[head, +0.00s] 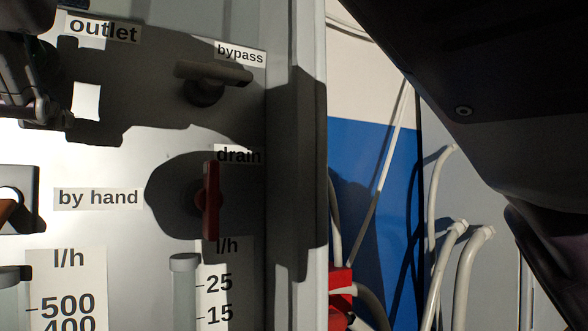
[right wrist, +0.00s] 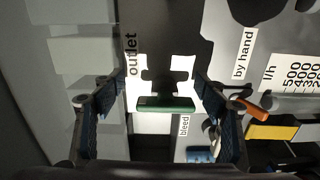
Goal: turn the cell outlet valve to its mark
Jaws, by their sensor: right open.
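The outlet valve's green bar handle (right wrist: 165,104) lies across the middle of the right wrist view, below the "outlet" label (right wrist: 132,55). My right gripper (right wrist: 162,94) is open, with one blue-padded finger on each side of the handle and a gap on both sides. Part of this gripper appears at the upper left of the head view (head: 30,68). Dark shadow covers much of the panel around the label, and I cannot make out the mark. My left gripper is not in view.
A bypass handle (head: 210,82) and a red drain handle (head: 211,200) stick out of the panel. An orange lever (right wrist: 255,104) and a yellow block (right wrist: 272,131) lie to the right in the wrist view. Pale pipes (head: 465,265) stand beyond the panel's edge.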

